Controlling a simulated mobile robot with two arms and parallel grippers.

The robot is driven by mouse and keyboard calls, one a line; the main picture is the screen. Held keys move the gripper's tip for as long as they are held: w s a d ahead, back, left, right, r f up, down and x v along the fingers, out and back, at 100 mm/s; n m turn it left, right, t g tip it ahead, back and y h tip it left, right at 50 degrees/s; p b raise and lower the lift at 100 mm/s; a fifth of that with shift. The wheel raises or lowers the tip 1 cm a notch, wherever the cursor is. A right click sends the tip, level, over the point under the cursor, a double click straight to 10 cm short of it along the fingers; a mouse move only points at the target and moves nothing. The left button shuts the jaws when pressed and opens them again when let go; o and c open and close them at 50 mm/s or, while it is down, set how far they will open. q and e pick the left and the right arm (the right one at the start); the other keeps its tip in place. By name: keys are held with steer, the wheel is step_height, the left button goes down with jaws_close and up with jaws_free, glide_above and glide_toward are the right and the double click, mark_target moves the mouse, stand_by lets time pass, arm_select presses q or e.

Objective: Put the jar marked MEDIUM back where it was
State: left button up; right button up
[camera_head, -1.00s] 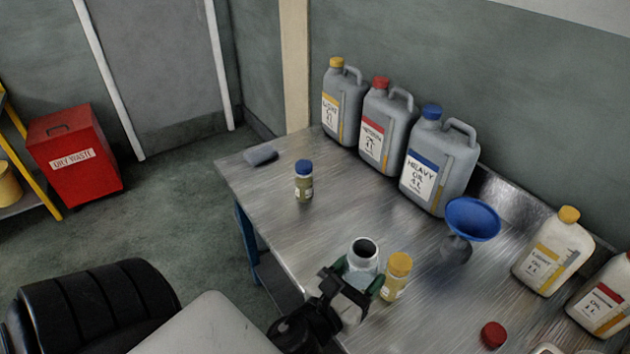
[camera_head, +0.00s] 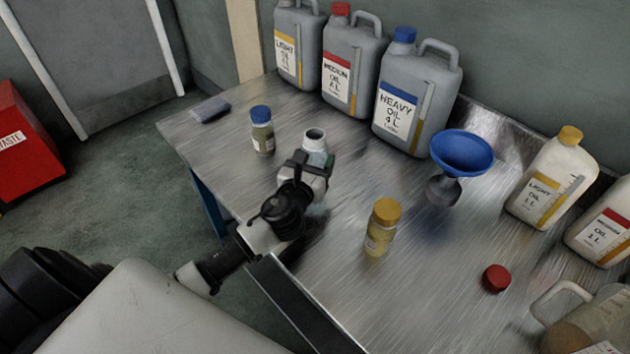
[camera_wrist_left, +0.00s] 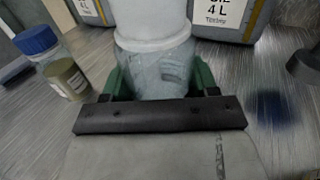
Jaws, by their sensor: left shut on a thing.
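My left gripper (camera_head: 314,165) is shut on an open, lidless jar (camera_head: 315,141). The jar also shows in the left wrist view (camera_wrist_left: 155,55), upright between the green fingers; no MEDIUM marking on it is readable. It is held over the table's left part, just right of a blue-lidded jar (camera_head: 262,131). I cannot tell whether its base touches the table. A yellow-lidded jar (camera_head: 382,228) stands nearer the front. A loose red lid (camera_head: 496,279) lies on the table at the right. My right gripper is not in view.
The metal table (camera_head: 340,260) holds LIGHT (camera_head: 297,45), MEDIUM (camera_head: 350,62) and HEAVY (camera_head: 415,95) cans at the back. A blue funnel (camera_head: 462,153) stands right of them, with white bottles (camera_head: 552,185) and a clear jug (camera_head: 590,325) further right. A grey cloth (camera_head: 209,109) lies far left.

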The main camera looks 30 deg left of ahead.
arm_select(q)
steer(key=shift+f, duration=0.45)
step_height(320, 180, down, 3)
steer(key=shift+r+b, duration=0.2)
steer(key=shift+b, duration=0.45)
steer(key=shift+f, duration=0.5)
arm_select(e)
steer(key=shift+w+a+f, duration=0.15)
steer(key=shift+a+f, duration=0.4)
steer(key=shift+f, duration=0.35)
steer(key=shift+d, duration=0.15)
arm_select(q)
steer(key=shift+f+b, duration=0.15)
steer(key=shift+b, duration=0.15)
steer(key=o, duration=1)
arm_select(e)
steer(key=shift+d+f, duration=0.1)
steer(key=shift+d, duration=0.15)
